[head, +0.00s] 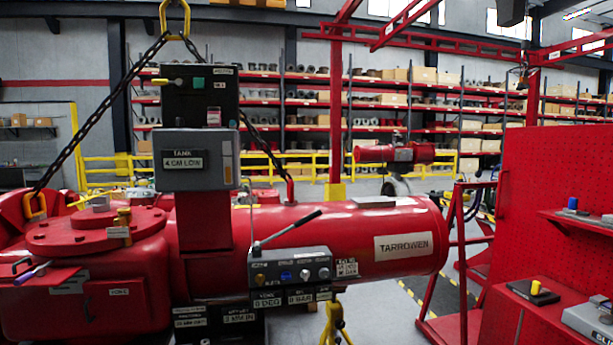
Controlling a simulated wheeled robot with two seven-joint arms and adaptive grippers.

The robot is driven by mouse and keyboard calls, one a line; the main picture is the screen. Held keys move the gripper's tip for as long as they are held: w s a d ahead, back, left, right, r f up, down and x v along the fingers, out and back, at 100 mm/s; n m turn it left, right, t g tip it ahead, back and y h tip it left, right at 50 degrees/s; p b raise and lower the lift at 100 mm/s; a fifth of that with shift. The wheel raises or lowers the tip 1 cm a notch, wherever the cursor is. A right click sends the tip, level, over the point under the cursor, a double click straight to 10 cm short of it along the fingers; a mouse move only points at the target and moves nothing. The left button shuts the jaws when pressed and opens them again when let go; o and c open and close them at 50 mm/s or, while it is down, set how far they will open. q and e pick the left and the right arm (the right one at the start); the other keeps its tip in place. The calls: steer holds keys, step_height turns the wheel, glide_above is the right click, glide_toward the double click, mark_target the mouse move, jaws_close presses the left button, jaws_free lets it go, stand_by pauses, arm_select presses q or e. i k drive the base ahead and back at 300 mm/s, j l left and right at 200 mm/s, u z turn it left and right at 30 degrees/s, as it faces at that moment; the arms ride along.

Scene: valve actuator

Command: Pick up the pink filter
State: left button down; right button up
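I cannot make out a pink filter in the head view. A thin tool with a purple-pink part (33,272) lies on a red ledge at the lower left; it is too small to tell what it is. Neither of my grippers shows in the view.
A large red valve actuator (403,248) marked TARROWEN fills the left and middle. A grey control box (289,268) with a lever is on its front. A red pegboard panel (558,170) with shelves stands at the right, holding a yellow-knobbed black block (533,291). Chains hang over the actuator.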

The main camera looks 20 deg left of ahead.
mark_target(213, 113)
steer(key=u, duration=1.3)
